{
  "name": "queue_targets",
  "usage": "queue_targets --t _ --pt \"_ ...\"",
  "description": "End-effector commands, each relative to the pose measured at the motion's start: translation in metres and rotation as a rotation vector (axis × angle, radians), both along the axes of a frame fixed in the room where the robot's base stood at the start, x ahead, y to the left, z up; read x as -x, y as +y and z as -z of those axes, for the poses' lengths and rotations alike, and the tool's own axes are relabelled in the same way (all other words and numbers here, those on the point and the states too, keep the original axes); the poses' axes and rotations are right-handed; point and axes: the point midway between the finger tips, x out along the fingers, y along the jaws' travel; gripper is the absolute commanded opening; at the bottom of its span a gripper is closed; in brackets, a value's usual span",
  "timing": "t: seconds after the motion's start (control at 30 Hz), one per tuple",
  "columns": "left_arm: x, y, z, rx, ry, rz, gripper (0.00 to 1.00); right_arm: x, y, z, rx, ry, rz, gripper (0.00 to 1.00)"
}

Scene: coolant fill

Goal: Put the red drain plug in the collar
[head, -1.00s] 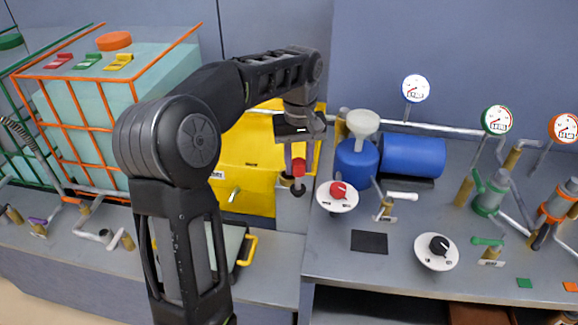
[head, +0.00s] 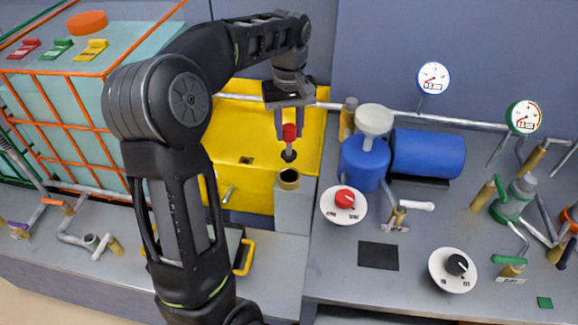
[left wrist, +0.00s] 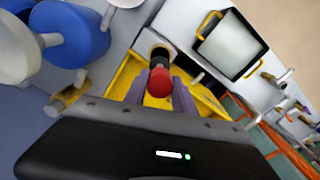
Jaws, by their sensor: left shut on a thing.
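The red drain plug (head: 289,132) has a red head, a grey stem and a dark lower end. My left gripper (head: 291,126) is shut on its red head, and the plug hangs upright. The brass collar (head: 289,177) sits on top of a grey block, with its dark opening facing up. In the head view the plug's lower end is a little above the collar, with a gap between them. In the left wrist view the red head (left wrist: 158,84) is between the fingers, and the collar (left wrist: 158,53) shows just beyond the plug's dark end. My right gripper is not in view.
A yellow tank (head: 245,150) stands behind the collar. To the right are a blue container with a white funnel (head: 374,120), a blue cylinder (head: 430,153) and a red-knobbed dial (head: 344,203). A tray with yellow handles (head: 245,257) lies at the front left.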

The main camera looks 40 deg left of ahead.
Motion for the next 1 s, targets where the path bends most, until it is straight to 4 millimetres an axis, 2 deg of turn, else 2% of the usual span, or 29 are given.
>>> queue_targets --t 0.23,0.63,0.9,1.0 --pt "0.001 0.000 0.041 0.001 0.002 0.000 0.00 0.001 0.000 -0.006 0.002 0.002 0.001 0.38" --pt "0.000 0.000 0.050 -0.001 0.001 0.001 0.00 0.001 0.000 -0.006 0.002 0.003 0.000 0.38" --pt "0.000 0.000 0.081 0.001 0.001 0.001 0.00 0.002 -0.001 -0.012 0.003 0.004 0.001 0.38" --pt "0.000 -0.001 0.085 0.000 0.000 0.001 0.00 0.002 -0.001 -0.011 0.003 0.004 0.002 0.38"
